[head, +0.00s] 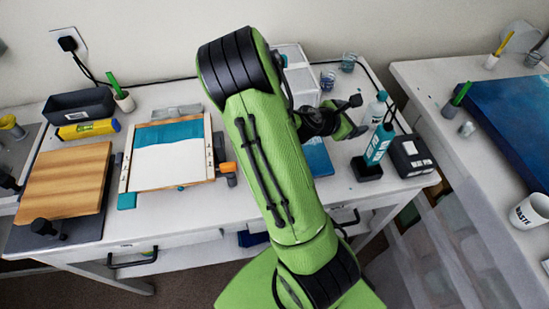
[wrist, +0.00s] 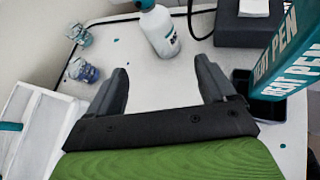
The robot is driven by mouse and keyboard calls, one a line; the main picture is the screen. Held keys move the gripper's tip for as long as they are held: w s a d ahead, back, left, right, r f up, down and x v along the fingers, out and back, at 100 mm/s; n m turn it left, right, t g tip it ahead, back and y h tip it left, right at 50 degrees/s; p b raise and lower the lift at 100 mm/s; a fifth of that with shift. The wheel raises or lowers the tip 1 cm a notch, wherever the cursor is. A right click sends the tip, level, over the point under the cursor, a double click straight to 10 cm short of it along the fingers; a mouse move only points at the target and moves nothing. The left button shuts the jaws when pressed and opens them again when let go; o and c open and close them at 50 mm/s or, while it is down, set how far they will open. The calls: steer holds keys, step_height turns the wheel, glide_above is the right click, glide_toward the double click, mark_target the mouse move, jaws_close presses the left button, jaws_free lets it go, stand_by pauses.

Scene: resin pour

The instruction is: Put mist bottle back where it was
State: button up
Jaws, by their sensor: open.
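The mist bottle (head: 377,107), pale with a teal top, stands upright on the white table's right side, behind a teal boxy heat pen. In the wrist view the mist bottle (wrist: 160,30) is ahead of my gripper, roughly in line with the gap between the fingers, its top cut off by the frame edge. Its label is only partly legible. My gripper (wrist: 163,78) is open and empty, with the bottle beyond the fingertips. In the head view my gripper (head: 356,117) is just left of the bottle, partly hidden by my arm.
The teal pen (head: 380,145) stands in a black holder (head: 366,169), close on the gripper's right in the wrist view. A black box (head: 411,156) is right of it. Two small glass jars (wrist: 80,35) (wrist: 82,70) and a white drawer unit (wrist: 35,125) are left.

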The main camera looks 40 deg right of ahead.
steer(key=a+m+y, duration=0.1)
steer(key=a+m, duration=0.1)
steer(key=w+a+m+t+y, duration=0.1)
steer(key=a+m, duration=0.1)
steer(key=a, duration=0.1)
steer(key=w+a+r+m+y, duration=0.1)
steer(key=a+m+y, duration=0.1)
steer(key=a, duration=0.1)
steer(key=shift+w+r+t, duration=0.1)
steer(key=shift+t, duration=0.2)
steer(key=a+r+m+t+y, duration=0.2)
steer(key=a+r+m+y, duration=0.25)
steer(key=a, duration=0.65)
steer(key=s+a+r+m+y, duration=0.1)
steer(key=s+a+r, duration=0.1)
steer(key=a, duration=0.3)
steer(key=s+a+r+m+t+y, duration=0.1)
steer(key=s+a+r+m, duration=0.1)
steer(key=s+a+r, duration=0.1)
steer(key=s+a+r+m+t+y, duration=0.1)
steer(key=s+a+r+m+y, duration=0.1)
steer(key=a, duration=0.6)
steer(key=shift+s+r, duration=0.25)
steer(key=shift+s, duration=0.65)
steer(key=shift+d, duration=0.1)
